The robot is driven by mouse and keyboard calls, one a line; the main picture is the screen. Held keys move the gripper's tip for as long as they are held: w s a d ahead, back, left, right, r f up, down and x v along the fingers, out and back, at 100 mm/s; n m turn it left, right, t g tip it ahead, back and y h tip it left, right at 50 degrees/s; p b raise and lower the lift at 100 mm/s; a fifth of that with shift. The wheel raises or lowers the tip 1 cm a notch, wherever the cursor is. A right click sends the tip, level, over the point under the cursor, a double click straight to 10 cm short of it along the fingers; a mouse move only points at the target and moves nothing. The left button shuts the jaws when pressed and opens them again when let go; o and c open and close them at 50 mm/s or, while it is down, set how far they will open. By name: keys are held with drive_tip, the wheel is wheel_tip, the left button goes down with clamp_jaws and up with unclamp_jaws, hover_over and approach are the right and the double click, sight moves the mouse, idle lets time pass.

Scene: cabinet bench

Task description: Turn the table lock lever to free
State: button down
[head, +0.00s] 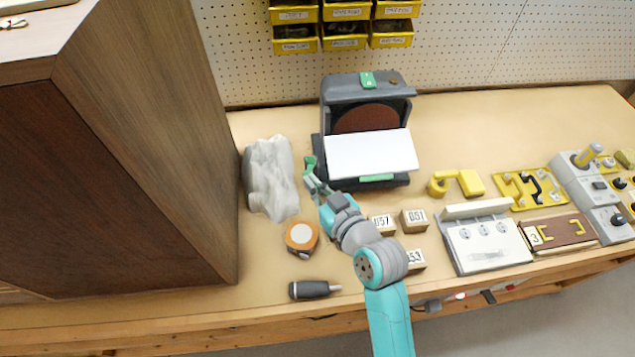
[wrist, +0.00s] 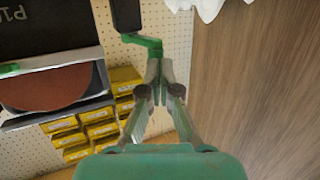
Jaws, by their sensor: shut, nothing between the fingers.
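A disc sander (head: 403,90) with a dark grey housing stands at the back of the bench, with a brown disc and a white table plate (head: 372,154) in front. A green lever (head: 310,163) is on the sander's left side. In the wrist view the green lever (wrist: 148,46) is cranked, and one end meets a dark part. My gripper (head: 313,181) is at the sander's left side, by the lever. In the wrist view my gripper (wrist: 159,66) has its fingers together, with the tips at the lever's end. Whether they touch it is unclear.
A tall wooden cabinet (head: 150,130) stands left, with a crumpled pale cloth or bag (head: 270,178) between it and my gripper. Yellow fixtures (head: 530,188) are right.

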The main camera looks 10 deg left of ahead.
drive_tip(key=a, duration=0.4)
drive_tip(key=shift+a, duration=0.1)
idle(0.3)
